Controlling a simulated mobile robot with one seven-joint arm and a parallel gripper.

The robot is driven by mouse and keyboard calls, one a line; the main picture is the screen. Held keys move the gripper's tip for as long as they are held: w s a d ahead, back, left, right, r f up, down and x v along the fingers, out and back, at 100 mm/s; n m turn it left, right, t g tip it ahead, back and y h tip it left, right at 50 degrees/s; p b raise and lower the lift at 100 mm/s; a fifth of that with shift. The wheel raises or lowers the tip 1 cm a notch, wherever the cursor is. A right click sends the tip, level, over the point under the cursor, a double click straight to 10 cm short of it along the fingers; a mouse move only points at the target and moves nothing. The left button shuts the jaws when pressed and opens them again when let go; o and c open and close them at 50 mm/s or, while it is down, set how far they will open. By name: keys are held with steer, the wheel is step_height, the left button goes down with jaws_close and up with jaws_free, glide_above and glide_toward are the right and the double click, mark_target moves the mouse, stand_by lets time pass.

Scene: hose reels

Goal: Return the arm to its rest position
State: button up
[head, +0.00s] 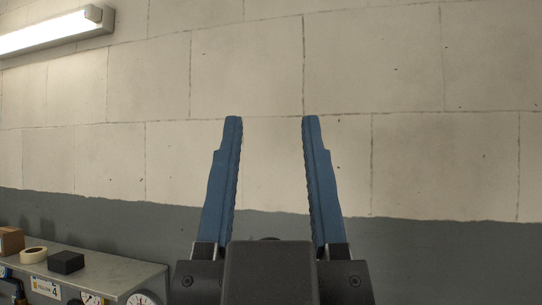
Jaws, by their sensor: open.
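My gripper (272,122) is in the middle of the head view, pointing up in the picture. Its two blue ridged fingers stand wide apart with nothing between them. The black gripper body shows at the bottom edge; the rest of my arm is hidden. The fingers appear in front of the block wall (410,90), touching nothing that I can see.
At the lower left is a grey metal shelf (120,275). On it are a brown box (10,240), a tape roll (33,255) and a black block (66,262). Gauges (140,298) and a label show on its front. A lit tube lamp (50,30) is at upper left.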

step_height(320, 180, down, 6)
steer(key=b, duration=0.6)
steer(key=shift+w+f, duration=0.15)
steer(key=shift+f, duration=0.05)
stand_by(0.5)
